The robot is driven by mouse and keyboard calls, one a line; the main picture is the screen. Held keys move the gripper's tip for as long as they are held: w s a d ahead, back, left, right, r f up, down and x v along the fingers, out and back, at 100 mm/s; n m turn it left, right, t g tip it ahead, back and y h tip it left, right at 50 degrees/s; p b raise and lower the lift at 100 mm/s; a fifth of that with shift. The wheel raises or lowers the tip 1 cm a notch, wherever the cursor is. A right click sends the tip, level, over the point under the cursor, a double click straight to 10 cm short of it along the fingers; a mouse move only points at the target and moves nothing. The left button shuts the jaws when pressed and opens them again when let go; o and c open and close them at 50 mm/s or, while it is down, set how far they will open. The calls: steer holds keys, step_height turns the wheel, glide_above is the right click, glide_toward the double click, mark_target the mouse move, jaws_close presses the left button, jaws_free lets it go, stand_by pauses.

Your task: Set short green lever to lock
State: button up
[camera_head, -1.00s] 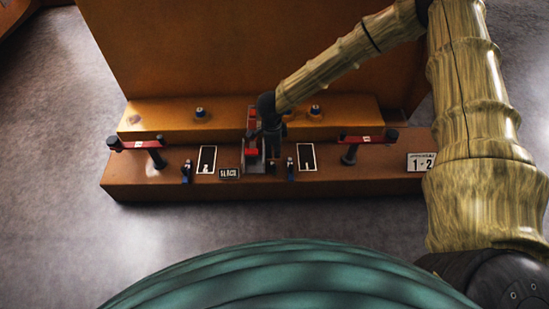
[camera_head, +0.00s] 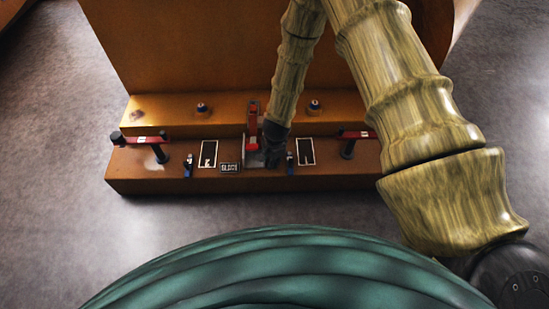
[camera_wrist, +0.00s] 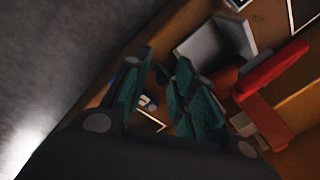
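In the head view, the brown casting's front ledge (camera_head: 140,184) carries a red upright piece (camera_head: 253,117) at its middle. My gripper (camera_head: 273,158) is low beside this piece, dark and partly hidden by my arm. No clear grip on anything shows.
A long red lever (camera_head: 140,139) is at the left and another (camera_head: 353,134) at the right, partly behind my arm. Small blue-black levers stand at the left (camera_head: 188,166) and right (camera_head: 290,163) beside dark slotted plates. A small sign (camera_head: 230,168) sits between. The grey floor (camera_head: 60,230) is clear.

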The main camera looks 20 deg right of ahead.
steer(key=shift+g, duration=0.6)
steer(key=r, duration=0.1)
steer(key=w+d+r+p, duration=0.1)
steer(key=w+r, duration=0.1)
steer(key=shift+w+d+r, duration=0.15)
steer(key=shift+d+r, duration=0.1)
steer(key=shift+r, duration=0.15)
steer(key=shift+g+h, duration=0.3)
steer(key=f, duration=0.3)
steer(key=f+b, duration=0.1)
steer(key=f, duration=0.2)
steer(key=f+b, duration=0.1)
steer(key=f, duration=0.2)
steer(key=shift+w+d+f, duration=0.3)
steer(key=shift+d, duration=0.1)
steer(key=shift+c, duration=0.2)
